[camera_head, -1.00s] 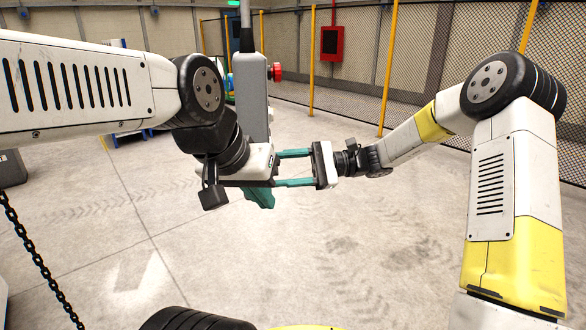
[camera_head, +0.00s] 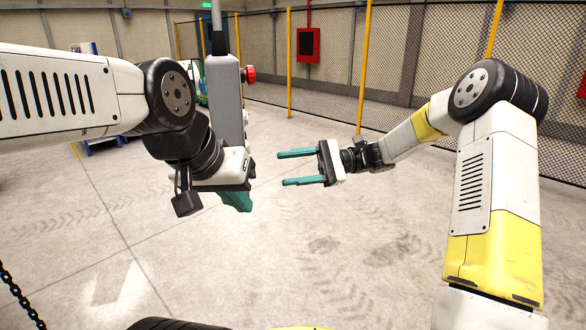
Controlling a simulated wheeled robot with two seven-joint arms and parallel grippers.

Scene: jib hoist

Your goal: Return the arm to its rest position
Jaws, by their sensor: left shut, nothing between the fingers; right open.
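My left gripper (camera_head: 237,200) is at the center left, its teal fingers shut together and pointing down, with nothing between them. It sits in front of the lower end of a grey hanging pendant (camera_head: 226,95) that has a red button (camera_head: 250,74) on its right side. Whether the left gripper touches the pendant cannot be told. My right gripper (camera_head: 283,168) is open and empty, its two teal fingers pointing left towards the pendant. A gap of bare floor shows between its fingertips and the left gripper.
A dark chain (camera_head: 20,302) hangs at the lower left. A red wall cabinet (camera_head: 309,45), yellow posts (camera_head: 363,65) and a mesh fence (camera_head: 455,40) stand at the back. The concrete floor (camera_head: 330,260) in the middle is clear.

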